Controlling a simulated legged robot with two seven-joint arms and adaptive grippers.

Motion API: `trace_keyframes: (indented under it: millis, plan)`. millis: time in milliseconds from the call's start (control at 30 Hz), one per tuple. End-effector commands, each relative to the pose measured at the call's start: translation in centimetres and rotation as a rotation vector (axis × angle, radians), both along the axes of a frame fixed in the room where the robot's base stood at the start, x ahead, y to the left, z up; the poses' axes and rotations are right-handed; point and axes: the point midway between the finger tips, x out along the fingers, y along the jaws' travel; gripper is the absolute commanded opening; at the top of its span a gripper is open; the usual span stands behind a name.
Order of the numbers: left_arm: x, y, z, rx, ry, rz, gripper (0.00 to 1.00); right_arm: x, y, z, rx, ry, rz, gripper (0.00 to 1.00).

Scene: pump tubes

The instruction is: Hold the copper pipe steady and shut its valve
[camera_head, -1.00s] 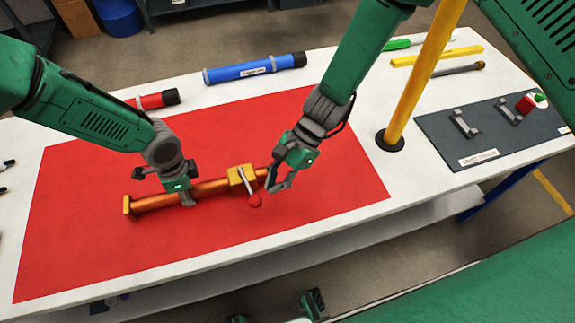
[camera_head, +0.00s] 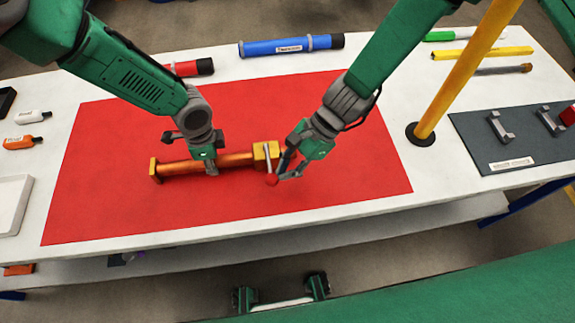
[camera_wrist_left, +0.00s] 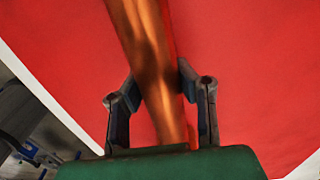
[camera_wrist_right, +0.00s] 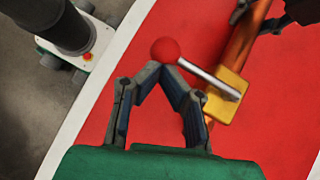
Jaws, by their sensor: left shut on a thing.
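The copper pipe (camera_head: 228,161) lies across the red mat, with a yellow end piece at the left and a yellow valve block (camera_head: 265,151) at the right. The valve's lever ends in a red ball (camera_head: 271,181) and points toward the mat's near edge. My left gripper (camera_head: 211,170) is shut around the pipe's middle; its fingers stand on both sides of the pipe (camera_wrist_left: 152,70) in the left wrist view. My right gripper (camera_head: 284,174) is beside the red ball. In the right wrist view its fingertips nearly meet just short of the ball (camera_wrist_right: 165,50), holding nothing visible.
The red mat (camera_head: 110,200) is clear around the pipe. A yellow post (camera_head: 465,75) rises from the white table right of the mat. Blue (camera_head: 290,45) and red (camera_head: 190,68) tubes lie behind. A grey board with brackets (camera_head: 515,145) lies at the right.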

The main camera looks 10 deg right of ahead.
Motion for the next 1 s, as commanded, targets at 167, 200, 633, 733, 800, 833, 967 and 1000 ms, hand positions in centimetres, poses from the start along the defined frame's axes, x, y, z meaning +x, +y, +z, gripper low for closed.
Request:
trace_keyframes:
  millis: [167, 200, 633, 733, 800, 833, 967, 1000]
  plan:
    - [0.2, -0.1, 0.1, -0.003, -0.003, 0.004, 0.00, -0.1, -0.1, 0.0, 0.000, 0.003, 0.002, 0.00]
    - [0.2, -0.1, 0.1, -0.003, -0.003, 0.004, 0.00, 0.0, -0.1, 0.0, 0.000, 0.003, 0.002, 0.00]
    - [0.1, -0.1, 0.1, -0.002, -0.003, 0.002, 0.00, 0.8, -1.6, 0.0, 0.000, 0.001, 0.000, 0.00]
    - [0.1, -0.1, 0.1, -0.002, -0.003, 0.002, 0.00, 1.0, -2.4, 0.2, 0.000, 0.001, -0.001, 0.00]
    - [0.1, -0.1, 0.1, -0.002, -0.003, 0.002, 0.00, 1.3, -3.4, 0.3, 0.001, 0.001, -0.003, 0.00]
    - [0.1, -0.1, 0.1, -0.002, -0.003, 0.002, 0.00, 1.4, -4.0, 0.4, -0.001, 0.002, -0.004, 0.00]
    - [0.1, -0.1, 0.1, -0.002, -0.003, 0.002, 0.00, 2.1, -6.3, 1.9, 0.001, -0.002, -0.002, 0.00]
    - [0.1, -0.1, 0.1, -0.002, -0.003, 0.002, 0.00, 2.1, -6.9, 2.7, 0.001, -0.001, -0.001, 0.00]
